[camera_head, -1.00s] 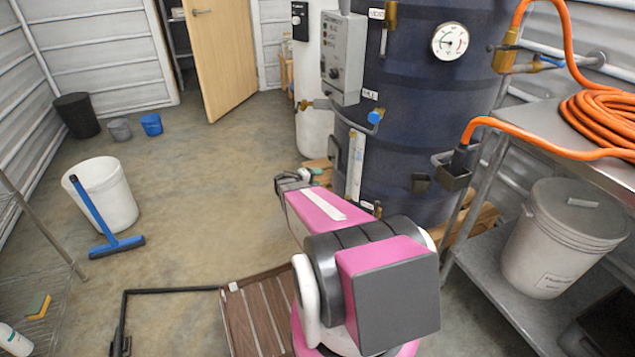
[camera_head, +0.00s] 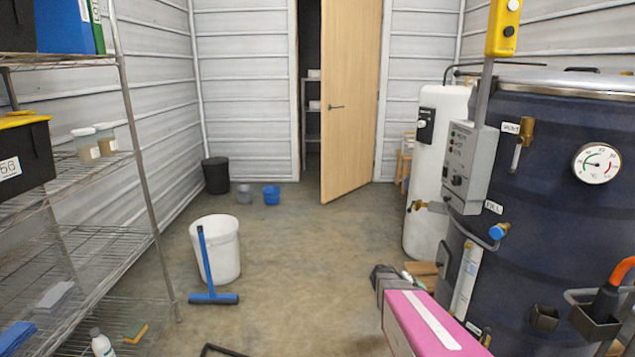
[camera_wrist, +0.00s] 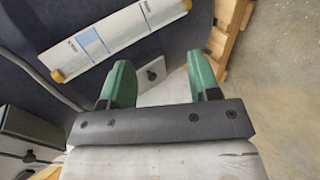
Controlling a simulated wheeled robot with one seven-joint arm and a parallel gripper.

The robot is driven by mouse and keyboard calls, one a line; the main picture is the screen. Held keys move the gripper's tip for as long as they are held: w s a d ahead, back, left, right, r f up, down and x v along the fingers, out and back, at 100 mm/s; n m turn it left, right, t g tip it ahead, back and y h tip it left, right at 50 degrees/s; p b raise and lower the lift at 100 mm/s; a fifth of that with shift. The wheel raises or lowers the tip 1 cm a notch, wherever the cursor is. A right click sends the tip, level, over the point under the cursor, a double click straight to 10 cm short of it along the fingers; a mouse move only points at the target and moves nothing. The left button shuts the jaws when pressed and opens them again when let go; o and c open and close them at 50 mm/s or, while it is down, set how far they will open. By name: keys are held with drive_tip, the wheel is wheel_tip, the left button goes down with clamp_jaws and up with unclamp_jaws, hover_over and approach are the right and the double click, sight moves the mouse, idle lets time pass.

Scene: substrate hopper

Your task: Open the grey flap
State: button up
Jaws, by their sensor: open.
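A small light grey plate with a dark round knob (camera_wrist: 152,74) sits low on the dark blue tank in the wrist view; it looks like the grey flap and lies flat against its surroundings. My gripper (camera_wrist: 158,62) is open, its two green fingers apart on either side of the plate's line of sight, with nothing between them. I cannot tell the exact gap to the plate. In the head view my gripper (camera_head: 385,280) is a dark shape at the end of my pink arm, left of the tank (camera_head: 540,190). The plate is not clearly visible there.
A white gauge strip (camera_wrist: 110,38) runs above the plate; a grey box (camera_wrist: 28,140) is at left. Wooden pallet parts (camera_wrist: 228,40) stand at right beside bare floor. In the head view, a white bucket (camera_head: 218,250), blue squeegee (camera_head: 213,298) and wire shelf (camera_head: 80,230) stand left.

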drive_tip(key=s+a+r+y, duration=0.4)
drive_tip(key=s+a+y, duration=0.25)
drive_tip(key=a, duration=0.35)
drive_tip(key=s+a+r+y, duration=0.45)
drive_tip(key=s+a, duration=0.35)
drive_tip(key=a, duration=0.3)
drive_tip(key=n+t+h, duration=0.4)
drive_tip(key=t+h, duration=0.2)
drive_tip(key=h, duration=1)
approach(437, 265)
drive_tip(key=x, duration=1)
drive_tip(key=shift+w+a+f, duration=0.1)
drive_tip(key=shift+f, duration=0.1)
clamp_jaws()
drive_tip(key=shift+g, duration=0.3)
